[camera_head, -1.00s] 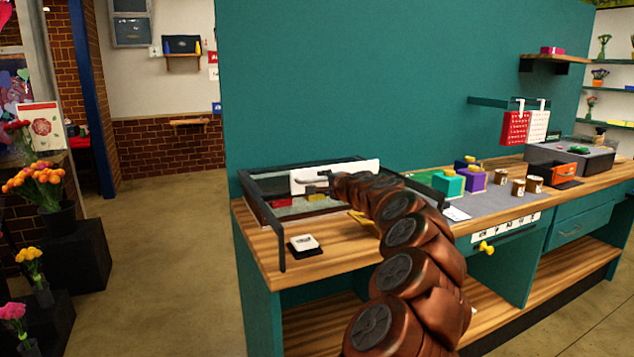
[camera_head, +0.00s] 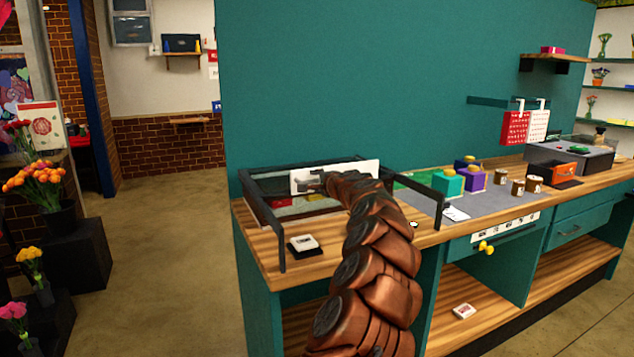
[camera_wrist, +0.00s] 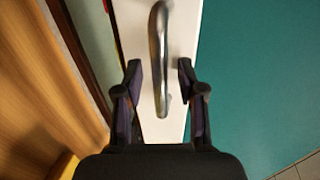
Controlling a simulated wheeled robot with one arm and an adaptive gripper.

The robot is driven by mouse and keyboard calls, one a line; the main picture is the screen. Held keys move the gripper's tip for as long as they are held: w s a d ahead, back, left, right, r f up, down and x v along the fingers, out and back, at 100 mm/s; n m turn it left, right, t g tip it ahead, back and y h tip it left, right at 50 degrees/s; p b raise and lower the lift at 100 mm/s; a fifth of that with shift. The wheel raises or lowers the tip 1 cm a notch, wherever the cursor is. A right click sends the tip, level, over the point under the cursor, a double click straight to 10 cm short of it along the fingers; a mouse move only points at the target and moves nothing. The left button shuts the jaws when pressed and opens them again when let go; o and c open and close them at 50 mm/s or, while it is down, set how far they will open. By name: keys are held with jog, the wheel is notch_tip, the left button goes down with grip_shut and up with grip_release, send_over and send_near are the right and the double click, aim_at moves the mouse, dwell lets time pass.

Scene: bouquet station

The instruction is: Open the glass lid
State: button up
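The glass lid (camera_head: 307,206) lies on a dark-framed case at the left end of the bench, with red and yellow items showing through it. A white strip (camera_head: 365,171) runs along its back, and it also shows in the wrist view (camera_wrist: 130,20). A curved metal handle (camera_wrist: 161,60) stands on the strip. My gripper (camera_wrist: 160,68) is open, with one finger on each side of the handle and visible gaps on both sides.
Teal (camera_head: 448,184) and purple (camera_head: 473,180) boxes stand to the right. A teal wall (camera_head: 400,90) rises close behind.

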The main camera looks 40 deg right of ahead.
grip_shut()
dwell(0.6)
